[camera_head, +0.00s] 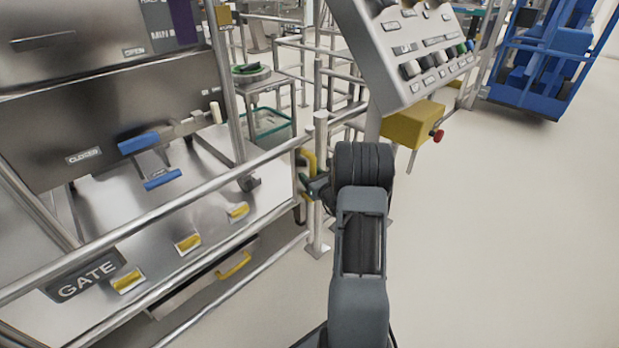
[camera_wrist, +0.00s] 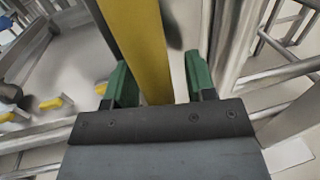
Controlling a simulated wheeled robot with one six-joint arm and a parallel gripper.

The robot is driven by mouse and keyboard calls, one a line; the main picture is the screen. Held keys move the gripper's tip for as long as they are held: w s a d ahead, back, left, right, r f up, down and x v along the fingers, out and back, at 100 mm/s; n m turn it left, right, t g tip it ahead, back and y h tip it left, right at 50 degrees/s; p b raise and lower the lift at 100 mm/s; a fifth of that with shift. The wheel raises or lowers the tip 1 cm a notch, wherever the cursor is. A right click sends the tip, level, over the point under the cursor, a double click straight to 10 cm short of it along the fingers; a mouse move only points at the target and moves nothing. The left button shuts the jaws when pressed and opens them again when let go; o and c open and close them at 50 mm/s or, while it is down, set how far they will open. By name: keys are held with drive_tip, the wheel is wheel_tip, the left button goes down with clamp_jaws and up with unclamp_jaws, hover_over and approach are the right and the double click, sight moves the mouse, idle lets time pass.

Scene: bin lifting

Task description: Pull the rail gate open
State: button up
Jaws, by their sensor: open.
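The rail gate (camera_head: 170,205) is a run of metal rails with a dark GATE sign (camera_head: 86,280), standing across the left side in the head view. A yellow handle (camera_head: 308,162) is on its right end, by a metal post (camera_head: 320,150). My gripper (camera_head: 312,185) is at that handle, partly hidden by my arm. In the wrist view the yellow handle (camera_wrist: 140,45) runs between the two green fingers of my gripper (camera_wrist: 158,85). The fingers are apart, with a visible gap on the handle's sides. The lower part of the handle is hidden behind the gripper body.
Behind the gate stands a steel machine (camera_head: 110,110) with blue-handled levers (camera_head: 140,143). A control panel (camera_head: 415,50) and a yellow box with a red button (camera_head: 412,125) stand just beyond my arm. A blue cart (camera_head: 545,60) is at the far right. The right floor is clear.

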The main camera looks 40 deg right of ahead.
drive_tip(key=shift+w, duration=0.2)
clamp_jaws()
idle(0.4)
